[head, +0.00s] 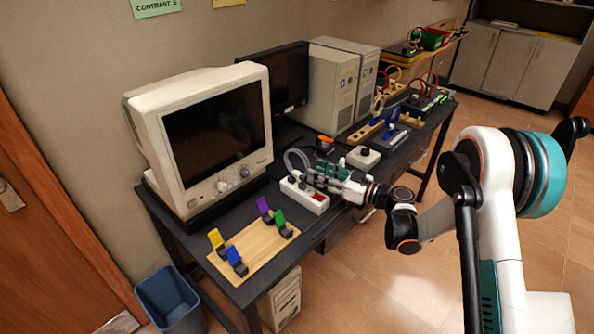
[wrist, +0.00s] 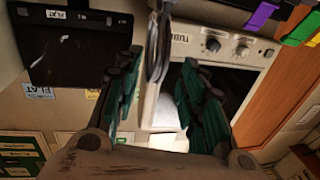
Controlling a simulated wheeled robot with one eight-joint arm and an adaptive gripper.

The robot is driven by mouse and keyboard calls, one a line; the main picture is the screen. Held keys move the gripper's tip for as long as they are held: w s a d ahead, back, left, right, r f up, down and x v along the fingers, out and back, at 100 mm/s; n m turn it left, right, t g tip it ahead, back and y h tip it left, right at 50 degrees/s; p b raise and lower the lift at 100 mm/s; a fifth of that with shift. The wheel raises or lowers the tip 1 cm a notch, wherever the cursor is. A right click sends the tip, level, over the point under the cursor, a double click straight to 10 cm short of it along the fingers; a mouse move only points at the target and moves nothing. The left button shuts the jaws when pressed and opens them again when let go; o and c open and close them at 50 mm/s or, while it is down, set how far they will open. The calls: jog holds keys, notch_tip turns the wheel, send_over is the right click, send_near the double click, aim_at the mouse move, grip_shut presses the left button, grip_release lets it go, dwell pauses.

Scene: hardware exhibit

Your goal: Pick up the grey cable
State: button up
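The grey cable (head: 287,156) is a loop standing up from the white power strip (head: 306,196) on the dark desk, in the head view. My gripper (head: 314,174) is just right of the loop, low over the strip. In the wrist view the cable (wrist: 153,62) hangs down from the top between the tips of my gripper (wrist: 160,78). The two green-padded fingers are apart, with a gap on both sides of the cable. I see no clear contact. My fingers hide part of the strip in the head view.
A beige CRT monitor (head: 215,135) stands left of the strip. A wooden board (head: 250,254) with coloured clips lies at the desk's near end. A blue bin (head: 170,300) is on the floor.

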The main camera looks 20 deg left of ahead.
aim_at(307, 165)
jog(key=b+x, duration=0.1)
jog(key=x, duration=0.4)
jog(key=shift+r+b, duration=0.25)
jog(key=shift+b, duration=0.15)
jog(key=shift+d+r, duration=0.1)
grip_shut()
